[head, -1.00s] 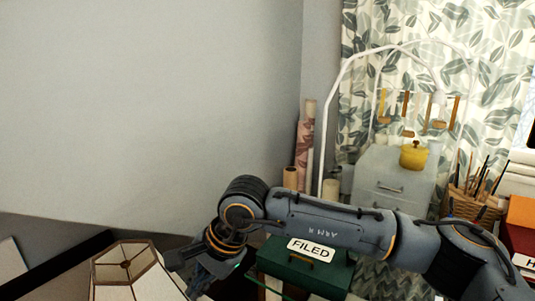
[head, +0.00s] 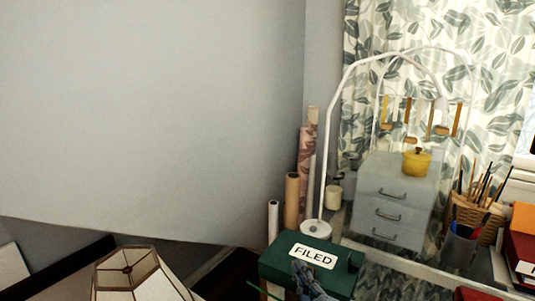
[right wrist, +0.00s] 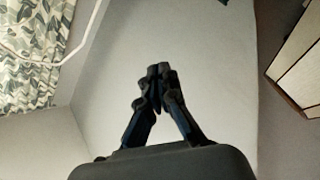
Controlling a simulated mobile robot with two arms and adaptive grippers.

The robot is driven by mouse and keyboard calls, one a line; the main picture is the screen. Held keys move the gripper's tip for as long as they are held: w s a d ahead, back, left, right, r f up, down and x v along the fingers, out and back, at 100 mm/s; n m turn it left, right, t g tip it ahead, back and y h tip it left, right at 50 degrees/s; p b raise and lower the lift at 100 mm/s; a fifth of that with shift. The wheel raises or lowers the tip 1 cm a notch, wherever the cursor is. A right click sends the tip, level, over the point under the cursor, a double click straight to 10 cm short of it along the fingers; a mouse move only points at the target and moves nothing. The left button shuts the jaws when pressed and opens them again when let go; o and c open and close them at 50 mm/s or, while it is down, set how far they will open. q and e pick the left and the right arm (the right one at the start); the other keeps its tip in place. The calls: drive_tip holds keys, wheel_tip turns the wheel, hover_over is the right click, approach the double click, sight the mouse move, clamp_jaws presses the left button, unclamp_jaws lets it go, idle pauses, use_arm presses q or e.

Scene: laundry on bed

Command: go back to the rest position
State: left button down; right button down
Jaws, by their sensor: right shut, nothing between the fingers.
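Only part of my right gripper (head: 308,280) shows in the head view, at the bottom edge in front of the green box marked FILED. In the right wrist view my right gripper (right wrist: 158,72) has its fingertips together, with nothing between them. Behind it there is plain wall. Most of my right arm is outside the head view. My left gripper is in neither view.
The green box (head: 280,263) is close behind my right gripper. A white lamp (head: 316,230), a grey drawer unit (head: 390,205) and a pen cup (head: 459,246) stand behind. A paneled lampshade (head: 130,275) is at lower left.

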drive_tip(key=s+d+f+m+g+h, duration=0.1)
drive_tip(key=s+d+f+m+g, duration=0.15)
drive_tip(key=f, duration=0.35)
drive_tip(key=s+d+f+m+g+h, duration=0.2)
drive_tip(key=s+d+f+m, duration=0.15)
drive_tip(key=f, duration=0.25)
drive_tip(key=s+d+f+m+g, duration=0.2)
drive_tip(key=s+d+f+g, duration=0.1)
drive_tip(key=s+f, duration=0.3)
drive_tip(key=s+d+f+m+g, duration=0.15)
drive_tip(key=s+f+g, duration=0.25)
drive_tip(key=s, duration=0.4)
drive_tip(key=s+d+f+m+g, duration=0.2)
drive_tip(key=s+d+f+g, duration=0.15)
drive_tip(key=s, duration=0.45)
wheel_tip(320, 180, down, 23)
drive_tip(key=p, duration=0.3)
drive_tip(key=s+d+f+g+p, duration=0.2)
drive_tip(key=s+f, duration=1.3)
drive_tip(key=s, duration=0.2)
drive_tip(key=shift+s+d+n+h, duration=0.15)
drive_tip(key=shift+d+n+h, duration=0.15)
drive_tip(key=shift+n, duration=0.15)
